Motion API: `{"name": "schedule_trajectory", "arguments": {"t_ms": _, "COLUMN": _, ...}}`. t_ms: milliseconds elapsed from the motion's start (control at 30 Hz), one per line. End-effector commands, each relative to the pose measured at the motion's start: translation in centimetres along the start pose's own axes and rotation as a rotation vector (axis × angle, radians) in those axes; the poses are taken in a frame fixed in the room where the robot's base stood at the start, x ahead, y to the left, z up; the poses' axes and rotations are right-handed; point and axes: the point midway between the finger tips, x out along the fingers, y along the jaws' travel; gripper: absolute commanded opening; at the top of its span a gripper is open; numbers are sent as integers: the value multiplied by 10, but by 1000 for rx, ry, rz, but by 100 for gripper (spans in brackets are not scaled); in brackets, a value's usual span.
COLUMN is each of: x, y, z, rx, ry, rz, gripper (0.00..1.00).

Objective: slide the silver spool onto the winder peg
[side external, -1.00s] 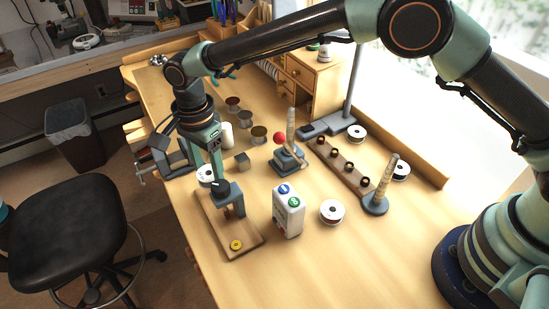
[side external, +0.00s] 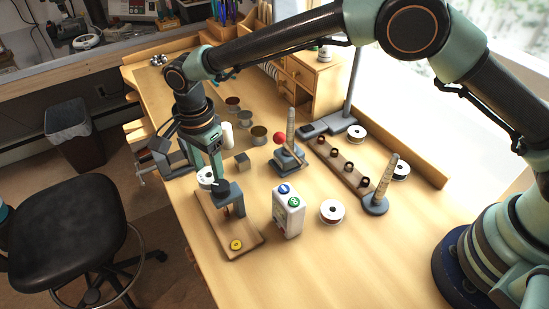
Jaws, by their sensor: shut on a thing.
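My gripper (side external: 213,165) points down over the left part of the bench, with its jaws shut. A pale spool with a dark hub (side external: 204,178) shows at the jaws, partly hidden by them; it appears to be the silver spool in their grip, though the contact is hard to see. The winder (side external: 289,159) stands to the right of my gripper, near the middle of the bench. It has a grey base, a red crank knob (side external: 280,137) and an upright peg (side external: 291,125). The peg's top is bare, and the spool is well apart from it.
A wooden board with a grey bracket (side external: 228,238) lies just below my gripper. A white box (side external: 287,212) stands in front of the winder. A cone-shaped post (side external: 386,180), a white spool (side external: 332,211) and a wooden rack (side external: 356,174) are to the right. Tins (side external: 259,136) stand behind.

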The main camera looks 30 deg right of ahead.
Motion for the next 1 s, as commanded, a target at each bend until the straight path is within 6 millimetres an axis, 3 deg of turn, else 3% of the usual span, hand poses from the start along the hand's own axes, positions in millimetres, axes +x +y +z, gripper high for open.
{"name": "schedule_trajectory", "arguments": {"t_ms": 1000, "x": 24, "y": 0, "z": 0, "rx": 0, "ry": 0, "rz": 0, "gripper": 3}}
